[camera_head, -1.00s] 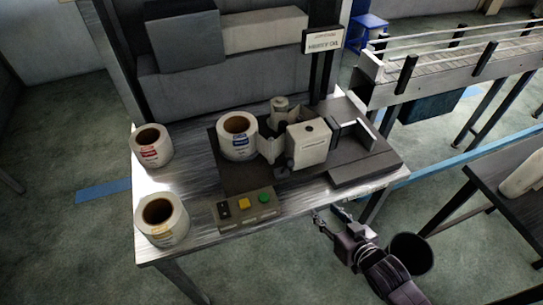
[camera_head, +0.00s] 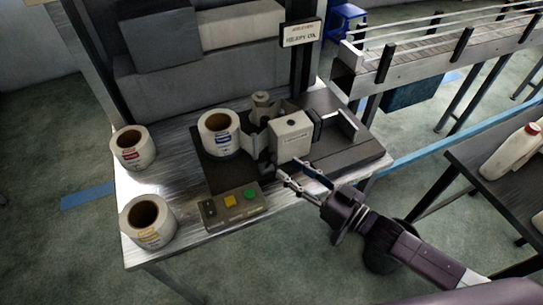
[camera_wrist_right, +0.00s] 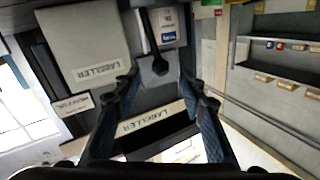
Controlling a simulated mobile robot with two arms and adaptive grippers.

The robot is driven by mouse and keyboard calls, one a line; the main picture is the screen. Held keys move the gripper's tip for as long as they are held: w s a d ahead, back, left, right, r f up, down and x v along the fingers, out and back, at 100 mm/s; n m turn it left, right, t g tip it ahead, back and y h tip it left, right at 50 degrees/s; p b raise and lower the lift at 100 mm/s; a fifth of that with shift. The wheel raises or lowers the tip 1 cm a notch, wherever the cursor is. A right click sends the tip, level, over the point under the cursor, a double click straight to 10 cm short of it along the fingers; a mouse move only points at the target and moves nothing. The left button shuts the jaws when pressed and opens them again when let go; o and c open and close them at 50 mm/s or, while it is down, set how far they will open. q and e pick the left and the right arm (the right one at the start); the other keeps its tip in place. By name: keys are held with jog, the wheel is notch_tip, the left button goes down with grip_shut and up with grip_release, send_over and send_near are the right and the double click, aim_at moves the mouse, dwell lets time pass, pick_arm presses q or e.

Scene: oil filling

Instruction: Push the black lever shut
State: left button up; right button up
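The white labelling machine (camera_head: 291,138) stands on a dark base plate on the metal table. A dark lever (camera_head: 266,171) appears low at its front in the head view, small and hard to make out. In the right wrist view, a dark rod with a flat grey end, apparently the lever (camera_wrist_right: 157,64), lies ahead between the fingertips. My right gripper (camera_head: 294,169) is in front of the machine at the table's front edge, open and empty; its fingers also show in the right wrist view (camera_wrist_right: 159,78). I cannot tell whether it touches anything. My left gripper is out of view.
A label roll (camera_head: 218,134) sits left of the machine. Two more rolls (camera_head: 133,149) (camera_head: 147,222) stand at the table's left. A button box (camera_head: 232,206) is close to my gripper's left. A conveyor (camera_head: 440,62) and a side table with bottles (camera_head: 512,152) are right.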

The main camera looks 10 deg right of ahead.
aim_at(272, 156)
jog(key=p+x, duration=0.1)
jog(key=x, duration=0.6)
jog(key=shift+w+a+p, duration=0.15)
jog(key=shift+p, duration=0.15)
grip_shut()
